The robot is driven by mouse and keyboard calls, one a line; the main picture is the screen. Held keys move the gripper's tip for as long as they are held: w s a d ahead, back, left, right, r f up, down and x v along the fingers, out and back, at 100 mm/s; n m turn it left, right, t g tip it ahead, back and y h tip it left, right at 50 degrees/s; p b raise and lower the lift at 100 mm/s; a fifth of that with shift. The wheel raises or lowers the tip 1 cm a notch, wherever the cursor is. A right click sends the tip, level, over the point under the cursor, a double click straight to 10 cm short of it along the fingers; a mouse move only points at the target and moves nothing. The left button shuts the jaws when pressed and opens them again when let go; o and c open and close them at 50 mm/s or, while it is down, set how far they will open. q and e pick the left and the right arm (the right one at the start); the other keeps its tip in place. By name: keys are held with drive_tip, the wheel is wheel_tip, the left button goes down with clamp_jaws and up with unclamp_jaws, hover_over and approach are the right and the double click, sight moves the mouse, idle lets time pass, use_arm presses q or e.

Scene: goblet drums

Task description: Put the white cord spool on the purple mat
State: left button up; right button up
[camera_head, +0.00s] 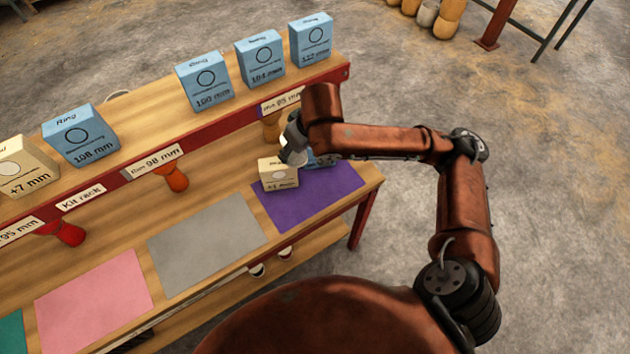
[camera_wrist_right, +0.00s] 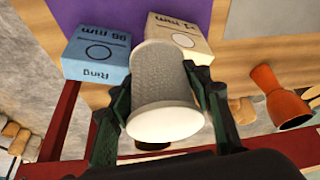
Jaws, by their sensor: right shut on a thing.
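The white cord spool (camera_wrist_right: 163,85) is a grey-white wound cylinder with a pale flange, seen large in the right wrist view. My right gripper (camera_wrist_right: 165,98) is shut on it, one dark finger on each side. In the head view my right gripper (camera_head: 292,152) is over the back of the purple mat (camera_head: 308,202), close to two boxes; the spool is mostly hidden there by the gripper. The purple mat also shows in the right wrist view (camera_wrist_right: 105,13). I cannot tell the spool's exact height above the bench. My left gripper is not in view.
A cream box (camera_head: 278,175) and a partly hidden blue box (camera_head: 322,159) stand on the purple mat's back part; its front is bare. Grey (camera_head: 207,240) and pink (camera_head: 93,300) mats lie to the left. The shelf (camera_head: 225,115) behind holds several boxes. An orange goblet drum (camera_head: 172,178) hangs below it.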

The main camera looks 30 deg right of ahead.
drive_tip(key=s+d+f+n+g+y+p, duration=0.1)
drive_tip(key=s+d+f+n+p, duration=0.2)
drive_tip(key=s+p, duration=0.8)
drive_tip(key=s+d+n+y+p, duration=0.1)
drive_tip(key=s+d+n+p, duration=0.4)
drive_tip(key=p, duration=1)
drive_tip(key=shift+m, duration=0.4)
drive_tip(key=w+d+f, duration=0.1)
drive_tip(key=w+f, duration=0.2)
drive_tip(key=w+d+f, duration=0.1)
drive_tip(key=w+f, duration=0.2)
drive_tip(key=w, duration=0.1)
drive_tip(key=w+f, duration=0.3)
drive_tip(key=w, duration=0.1)
drive_tip(key=shift+d+f, duration=0.25)
drive_tip(key=shift+d, duration=0.15)
drive_tip(key=shift+w+f, duration=0.2)
drive_tip(key=shift+w+d+f, duration=0.1)
drive_tip(key=shift+d+f, duration=0.05)
drive_tip(key=shift+f, duration=1.5)
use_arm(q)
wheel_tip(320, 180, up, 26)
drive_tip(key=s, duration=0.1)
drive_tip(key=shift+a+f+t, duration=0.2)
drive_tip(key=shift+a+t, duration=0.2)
